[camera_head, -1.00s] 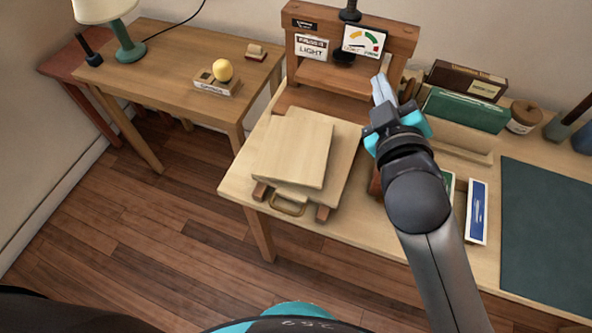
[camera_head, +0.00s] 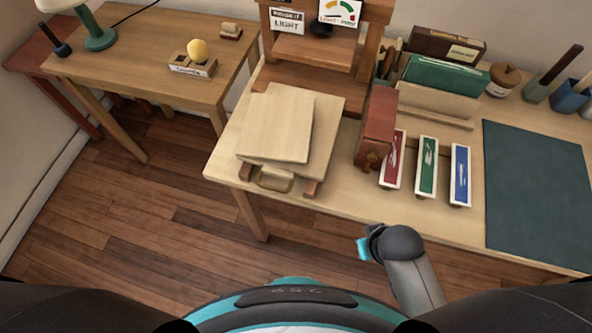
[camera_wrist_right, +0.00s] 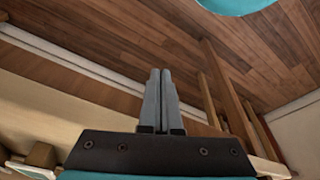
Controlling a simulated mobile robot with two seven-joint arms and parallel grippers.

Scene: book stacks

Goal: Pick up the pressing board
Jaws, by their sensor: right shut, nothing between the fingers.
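Two pale wooden boards lie stacked at the left end of the workbench; the upper board (camera_head: 275,128) sits slightly turned on the lower board (camera_head: 322,135). I cannot tell for sure which is the pressing board. Dark red-brown runners show under the stack, and a brass handle (camera_head: 273,181) is at its front edge. My right gripper (camera_wrist_right: 160,73) is shut and empty, its two grey fingers together in the wrist view. In the head view my right arm is in front of the bench, right of the boards and apart from them; its fingertips are hidden. My left gripper is not in view.
A wooden press (camera_head: 320,58) stands behind the boards. Right of them are a red-brown block (camera_head: 376,127) and red (camera_head: 392,160), green (camera_head: 427,165) and blue (camera_head: 460,175) trays. A dark mat (camera_head: 535,190) covers the right side. A side table (camera_head: 150,55) stands left.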

